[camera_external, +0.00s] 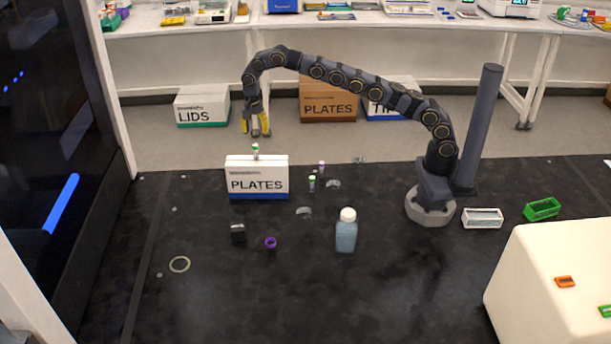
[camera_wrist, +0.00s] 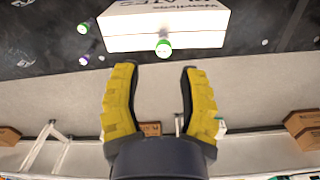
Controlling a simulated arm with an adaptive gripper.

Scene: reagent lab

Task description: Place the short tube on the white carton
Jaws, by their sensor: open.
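The white carton (camera_external: 262,176), marked PLATES with a blue lower band, stands on the black table; its side shows at the top of the wrist view (camera_wrist: 200,22). A small green-capped tube (camera_external: 255,152) stands on the carton's top, and its cap end shows in the wrist view (camera_wrist: 163,47). My gripper (camera_external: 256,126) is open and empty above the tube, apart from it. In the wrist view its yellow fingers (camera_wrist: 158,72) are spread, with the tube beyond their tips. Another green-capped tube (camera_external: 312,183) and a purple-capped tube (camera_external: 321,168) stand right of the carton.
A blue bottle (camera_external: 346,235) with a white cap, a purple ring (camera_external: 271,242) and a small black block (camera_external: 238,232) are in front of the carton. A white rack (camera_external: 482,218) and a green rack (camera_external: 542,209) lie right of my base. The front left table is mostly clear.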

